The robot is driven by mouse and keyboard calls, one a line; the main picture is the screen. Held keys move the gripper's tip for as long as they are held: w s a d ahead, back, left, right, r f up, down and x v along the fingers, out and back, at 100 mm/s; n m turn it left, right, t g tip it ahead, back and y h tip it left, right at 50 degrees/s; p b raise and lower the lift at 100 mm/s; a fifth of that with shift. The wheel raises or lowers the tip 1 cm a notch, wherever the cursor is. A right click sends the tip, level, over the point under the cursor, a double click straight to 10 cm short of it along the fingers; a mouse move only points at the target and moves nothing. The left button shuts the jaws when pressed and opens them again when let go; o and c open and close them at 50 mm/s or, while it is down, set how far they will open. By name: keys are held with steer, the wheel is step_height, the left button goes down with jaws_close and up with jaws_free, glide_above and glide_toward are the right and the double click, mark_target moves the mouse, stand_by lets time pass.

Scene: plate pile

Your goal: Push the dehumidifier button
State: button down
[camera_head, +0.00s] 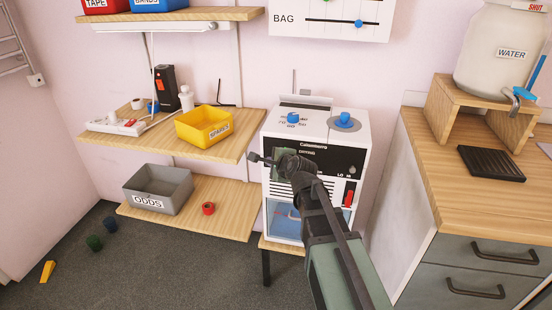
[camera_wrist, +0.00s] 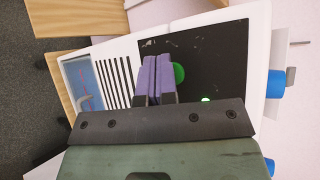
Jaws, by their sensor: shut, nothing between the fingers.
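The dehumidifier (camera_head: 278,146) is a white box with a black front panel, standing against the wall in the head view. In the wrist view its black panel (camera_wrist: 218,45) shows turned sideways. A round green button (camera_wrist: 180,74) is on that panel, partly covered by my fingers. A small lit green light (camera_wrist: 206,99) is near it. My gripper (camera_wrist: 158,59) is shut and empty, its purple fingertips overlapping the button's edge in the picture. I cannot tell if they touch the panel. In the head view my arm hides the button and the fingers.
Two blue knobs (camera_head: 292,118) (camera_head: 345,120) sit on top of the dehumidifier. A red slider (camera_head: 348,195) is on its front. Shelves with a yellow bin (camera_head: 204,126) and a grey bin (camera_head: 158,189) are at left. A wooden counter (camera_head: 460,185) is at right.

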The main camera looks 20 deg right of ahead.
steer(key=shift+s, duration=0.1)
steer(key=shift+s+a, duration=0.25)
steer(key=shift+s, duration=0.15)
steer(key=s+a, duration=0.2)
steer(key=s, duration=0.3)
steer(key=shift+s+a, duration=0.15)
steer(key=shift+a, duration=0.25)
steer(key=s+f+n+g+h, duration=0.1)
steer(key=s+f+n+g, duration=0.4)
steer(key=s+n, duration=0.4)
steer(key=s+d+f+n+g+h, duration=0.1)
steer(key=s+f+n+g, duration=0.4)
steer(key=s+n+g, duration=0.2)
steer(key=s+n, duration=0.2)
steer(key=n, duration=0.1)
steer(key=shift+d+g+h, duration=0.3)
steer(key=shift+g+h, duration=0.1)
